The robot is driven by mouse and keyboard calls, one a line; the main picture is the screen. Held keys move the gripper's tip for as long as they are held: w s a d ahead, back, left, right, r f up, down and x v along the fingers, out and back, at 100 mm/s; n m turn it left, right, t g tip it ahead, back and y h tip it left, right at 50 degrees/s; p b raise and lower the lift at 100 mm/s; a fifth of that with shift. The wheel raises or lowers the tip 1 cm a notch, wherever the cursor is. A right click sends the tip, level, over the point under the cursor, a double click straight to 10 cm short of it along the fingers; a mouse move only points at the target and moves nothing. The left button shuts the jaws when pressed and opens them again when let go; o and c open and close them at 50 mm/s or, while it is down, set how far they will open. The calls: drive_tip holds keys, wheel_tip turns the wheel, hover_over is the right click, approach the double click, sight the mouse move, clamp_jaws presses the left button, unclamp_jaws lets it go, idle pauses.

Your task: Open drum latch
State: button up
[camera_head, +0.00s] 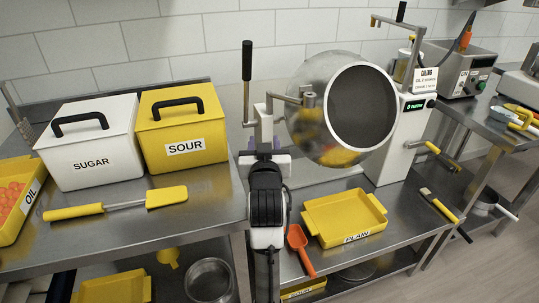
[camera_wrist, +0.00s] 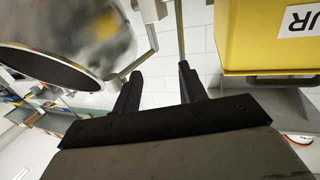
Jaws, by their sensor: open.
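The shiny metal drum (camera_head: 308,125) of the machine stands right of centre in the head view, its dark round mouth facing forward right. It fills the upper left of the wrist view (camera_wrist: 105,25). A bent metal arm (camera_head: 290,98) reaches the drum from a pale post at its left. A black-handled upright lever (camera_head: 247,62) stands on that side. I cannot tell which part is the latch. My gripper (camera_wrist: 158,85) is open and empty, its two dark fingers apart, pointing between the drum and the yellow box. In the head view my arm hides the fingers.
The yellow SOUR box (camera_head: 184,128) stands close left of my arm, beside the white SUGAR box (camera_head: 90,145). A spatula (camera_head: 125,203) lies in front. The yellow PLAIN tray (camera_head: 345,218) and an orange scoop (camera_head: 300,247) lie below the drum.

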drive_tip(key=w+d+f+y, duration=0.1)
drive_tip(key=d+f, duration=0.1)
drive_tip(key=f, duration=0.7)
drive_tip(key=w+d+f, duration=0.1)
drive_tip(key=w+f, duration=0.1)
drive_tip(key=f, duration=0.7)
drive_tip(key=w+a+p, duration=0.1)
drive_tip(key=w+p, duration=0.2)
drive_tip(key=w, duration=1)
drive_tip(key=shift+w+a+f+n, duration=0.15)
drive_tip(key=shift+a+n, duration=0.15)
drive_tip(key=shift+n, duration=0.1)
clamp_jaws()
